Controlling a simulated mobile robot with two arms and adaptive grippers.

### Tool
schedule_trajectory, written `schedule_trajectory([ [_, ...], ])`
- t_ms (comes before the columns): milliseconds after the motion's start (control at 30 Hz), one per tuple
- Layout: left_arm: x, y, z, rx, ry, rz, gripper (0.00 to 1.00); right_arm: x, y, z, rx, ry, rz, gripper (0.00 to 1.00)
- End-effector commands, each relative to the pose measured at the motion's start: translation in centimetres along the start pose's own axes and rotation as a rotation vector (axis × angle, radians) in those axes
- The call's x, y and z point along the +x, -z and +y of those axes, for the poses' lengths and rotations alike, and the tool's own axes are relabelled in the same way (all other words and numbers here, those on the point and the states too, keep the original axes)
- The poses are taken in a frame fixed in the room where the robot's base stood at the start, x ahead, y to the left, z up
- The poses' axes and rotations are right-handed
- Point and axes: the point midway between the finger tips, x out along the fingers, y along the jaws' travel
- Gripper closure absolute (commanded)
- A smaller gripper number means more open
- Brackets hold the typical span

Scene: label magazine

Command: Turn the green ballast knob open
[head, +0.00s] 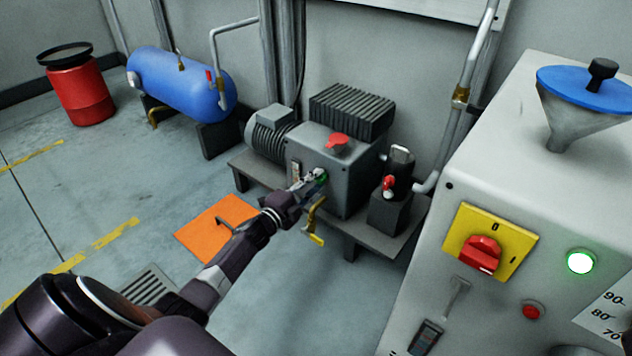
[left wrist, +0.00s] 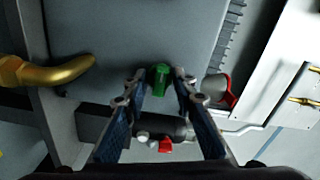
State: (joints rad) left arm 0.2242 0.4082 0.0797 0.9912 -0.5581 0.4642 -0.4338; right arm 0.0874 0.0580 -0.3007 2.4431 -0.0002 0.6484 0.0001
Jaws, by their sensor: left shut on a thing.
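The green ballast knob (head: 323,175) is on the front face of the grey pump housing (head: 348,185), and only a small part of it shows in the head view. In the left wrist view the green knob (left wrist: 160,79) stands between the two fingertips. My left gripper (head: 317,179) reaches the pump from the lower left. It is shut on the knob, with its fingers (left wrist: 160,82) on either side of it. Which way the knob is turned cannot be told. My right gripper is not in view.
A brass tap (head: 315,224) sticks out just below my gripper. A red cap (head: 338,142) tops the pump, and a black unit with a red valve (head: 389,184) stands right of it. A white cabinet (head: 476,205) fills the right side. An orange panel (head: 213,222) lies on the floor.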

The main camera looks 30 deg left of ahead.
Motion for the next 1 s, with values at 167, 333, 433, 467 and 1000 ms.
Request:
schedule_trajectory([
  [167,-0.1,-0.1,0.1,-0.002,-0.001,-0.002,0.58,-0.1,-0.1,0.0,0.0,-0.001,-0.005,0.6],
  [333,0.0,-0.1,0.0,-0.001,-0.001,-0.001,0.57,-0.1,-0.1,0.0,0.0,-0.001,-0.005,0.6],
  [433,0.0,0.0,0.0,0.0,0.0,-0.001,0.57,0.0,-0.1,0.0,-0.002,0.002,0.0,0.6],
  [467,-0.1,0.0,0.0,0.0,0.0,-0.001,0.57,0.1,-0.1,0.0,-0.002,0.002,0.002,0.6],
  [1000,-7.0,-0.1,0.2,0.0,-0.004,-0.002,0.57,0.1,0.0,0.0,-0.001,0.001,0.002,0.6],
])
